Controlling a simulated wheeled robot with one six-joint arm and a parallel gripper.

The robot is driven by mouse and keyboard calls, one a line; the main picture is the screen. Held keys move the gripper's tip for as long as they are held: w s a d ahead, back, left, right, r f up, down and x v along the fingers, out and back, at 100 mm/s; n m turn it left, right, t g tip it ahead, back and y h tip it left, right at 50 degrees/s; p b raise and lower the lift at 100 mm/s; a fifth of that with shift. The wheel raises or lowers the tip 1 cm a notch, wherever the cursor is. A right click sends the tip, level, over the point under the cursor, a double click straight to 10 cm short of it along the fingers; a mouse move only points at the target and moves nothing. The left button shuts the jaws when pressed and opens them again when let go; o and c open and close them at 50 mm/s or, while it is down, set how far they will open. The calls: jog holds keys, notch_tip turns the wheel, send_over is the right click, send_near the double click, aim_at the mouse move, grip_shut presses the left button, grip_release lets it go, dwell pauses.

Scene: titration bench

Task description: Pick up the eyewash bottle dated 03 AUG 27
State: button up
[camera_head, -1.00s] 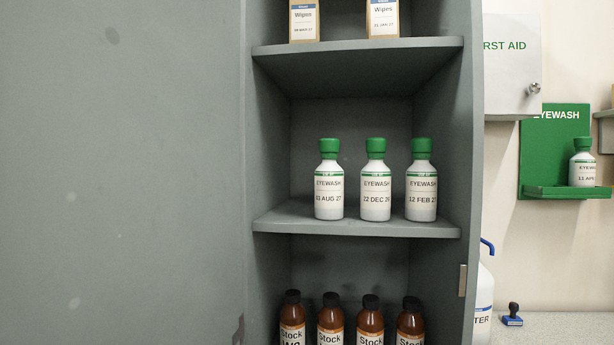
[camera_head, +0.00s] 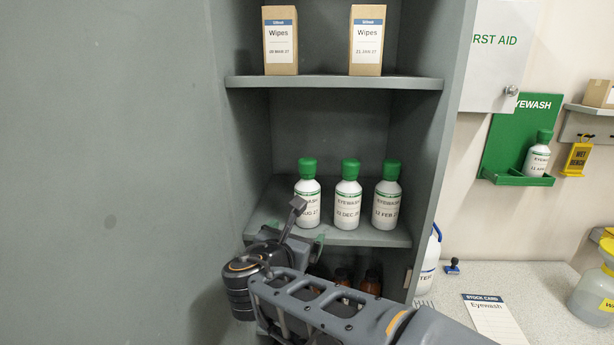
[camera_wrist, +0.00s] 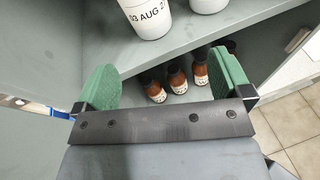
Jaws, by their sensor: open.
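The eyewash bottle dated 03 AUG 27 (camera_head: 309,191) is white with a green cap. It stands upright at the left of a row of three on the middle cabinet shelf, its label partly hidden by my gripper in the head view. In the wrist view the lower part of this bottle (camera_wrist: 146,17) shows its date, beyond the fingers. My gripper (camera_wrist: 168,88) is open and empty, its green pads apart, in front of and below the bottle, near the shelf edge. The bottles dated 22 DEC (camera_head: 347,196) and 12 FEB (camera_head: 386,196) stand to its right.
The middle shelf (camera_head: 365,236) has its front edge just by my gripper. Brown stock bottles (camera_wrist: 178,82) stand on the shelf below. Wipes boxes (camera_head: 367,40) stand above. The cabinet's right wall (camera_head: 432,130) is close to the row. Another eyewash bottle (camera_head: 537,155) sits in a green wall holder.

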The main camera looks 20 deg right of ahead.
aim_at(307, 198)
jog(key=shift+n+t, duration=0.5)
jog(key=shift+n, duration=0.3)
jog(key=w+d, duration=0.1)
jog(key=w, duration=0.1)
jog(key=w+d+r+p, duration=0.1)
jog(key=w, duration=0.1)
jog(key=w+d+r+p, duration=0.1)
jog(key=w+d, duration=0.1)
jog(key=shift+w+r, duration=0.15)
jog(key=shift+w, duration=0.1)
jog(key=shift+p+x, duration=0.7)
jog(key=shift+x, duration=2.35)
jog(key=shift+r, duration=0.1)
jog(key=c, duration=1.2)
jog(key=shift+c, duration=0.4)
jog(key=shift+r, duration=0.1)
